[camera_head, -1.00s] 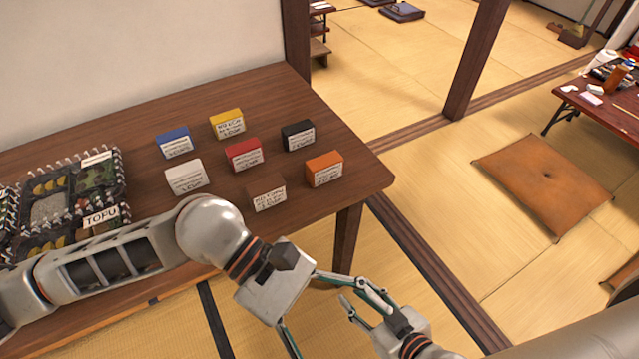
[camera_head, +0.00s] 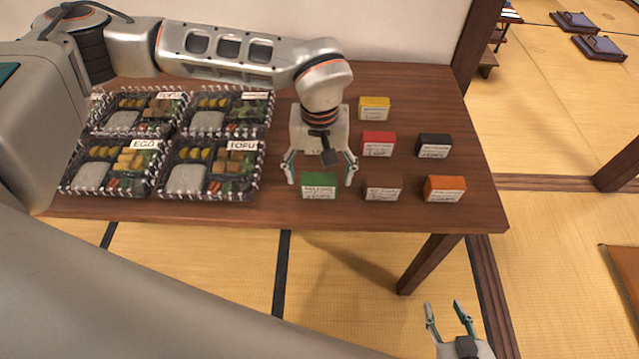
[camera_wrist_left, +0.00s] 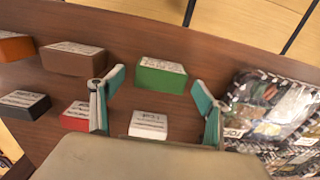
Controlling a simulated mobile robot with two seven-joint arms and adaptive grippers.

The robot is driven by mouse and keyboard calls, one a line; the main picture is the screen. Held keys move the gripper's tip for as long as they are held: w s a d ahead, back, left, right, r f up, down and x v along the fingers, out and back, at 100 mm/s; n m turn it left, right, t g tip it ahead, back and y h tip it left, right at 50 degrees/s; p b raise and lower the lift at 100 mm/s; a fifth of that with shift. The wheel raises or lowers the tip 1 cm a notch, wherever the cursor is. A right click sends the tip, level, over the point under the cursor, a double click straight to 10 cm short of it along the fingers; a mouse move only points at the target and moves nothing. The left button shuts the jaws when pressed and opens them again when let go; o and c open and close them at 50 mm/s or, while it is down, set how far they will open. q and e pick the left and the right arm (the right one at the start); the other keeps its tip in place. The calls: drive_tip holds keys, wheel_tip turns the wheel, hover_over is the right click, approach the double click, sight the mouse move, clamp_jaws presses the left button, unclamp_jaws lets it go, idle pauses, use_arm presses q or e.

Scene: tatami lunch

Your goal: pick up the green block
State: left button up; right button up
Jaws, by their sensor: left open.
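The green block (camera_head: 319,186) stands on the wooden table near its front edge, with a white label on its face. My left gripper (camera_head: 320,176) is open above and just behind it, its two fingers to either side of the block in the head view. In the left wrist view the green block (camera_wrist_left: 161,75) lies ahead of and between the open fingers (camera_wrist_left: 158,92), apparently not touched. My right gripper (camera_head: 449,312) is open and empty, low in front of the table.
Brown (camera_head: 382,187), orange (camera_head: 444,189), red (camera_head: 378,144), black (camera_head: 433,146) and yellow (camera_head: 373,108) blocks stand to the right. A white block (camera_wrist_left: 149,125) shows in the left wrist view. Several bento boxes (camera_head: 211,190) fill the table's left part.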

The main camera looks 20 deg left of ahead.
sight(319, 178)
use_arm(q)
wheel_tip(319, 178, down, 4)
drive_tip(key=shift+a+r, duration=0.1)
drive_tip(key=c, duration=1.2)
